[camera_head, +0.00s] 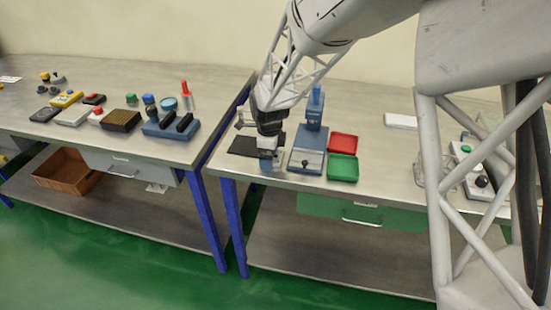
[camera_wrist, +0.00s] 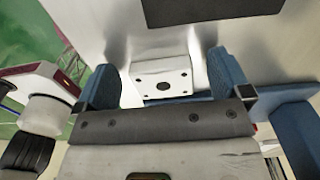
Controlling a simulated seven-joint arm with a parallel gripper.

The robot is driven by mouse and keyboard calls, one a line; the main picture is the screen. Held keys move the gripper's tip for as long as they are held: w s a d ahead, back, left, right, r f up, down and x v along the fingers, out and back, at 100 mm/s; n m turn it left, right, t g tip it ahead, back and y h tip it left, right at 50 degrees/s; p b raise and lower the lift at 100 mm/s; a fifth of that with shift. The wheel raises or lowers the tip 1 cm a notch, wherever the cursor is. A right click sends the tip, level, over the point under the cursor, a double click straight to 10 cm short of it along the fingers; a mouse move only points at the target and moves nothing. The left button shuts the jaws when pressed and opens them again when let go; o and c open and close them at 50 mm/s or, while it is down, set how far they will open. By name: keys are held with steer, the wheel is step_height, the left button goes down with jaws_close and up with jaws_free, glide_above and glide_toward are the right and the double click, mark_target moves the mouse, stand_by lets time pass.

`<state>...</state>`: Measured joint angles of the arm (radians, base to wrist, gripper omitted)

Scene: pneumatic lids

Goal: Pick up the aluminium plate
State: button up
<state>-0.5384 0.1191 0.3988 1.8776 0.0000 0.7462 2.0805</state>
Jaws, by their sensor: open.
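The aluminium plate (camera_wrist: 150,78) shows in the wrist view as a pale silver plate with a dark centre hole and smaller holes near its corners. It lies between the two blue fingers of my gripper (camera_wrist: 162,68), with a visible gap on the left side. The plate's lower part is hidden behind my gripper's body. In the head view my gripper (camera_head: 270,160) points down near the front edge of the right workbench, and I cannot make out the plate there. My gripper is open and holds nothing.
A dark mat (camera_head: 242,146) lies left of my gripper. A blue press fixture (camera_head: 314,112) stands close on its right, beside a red tray (camera_head: 344,142) and a green tray (camera_head: 343,169). The bench's front edge (camera_head: 225,173) is near. The left bench (camera_head: 60,135) carries several small parts.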

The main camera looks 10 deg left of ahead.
stand_by(0.3)
steer(key=c, duration=1.1)
steer(key=shift+o, duration=0.2)
steer(key=shift+r, duration=0.15)
steer(key=shift+r, duration=0.9)
steer(key=shift+s+d+r, duration=0.15)
steer(key=shift+s+r, duration=0.1)
steer(key=shift+r, duration=0.55)
steer(key=s+d+r, duration=0.1)
steer(key=s+d, duration=0.6)
steer(key=s, duration=0.6)
steer(key=shift+s+d+r, duration=0.15)
steer(key=shift+d, duration=0.2)
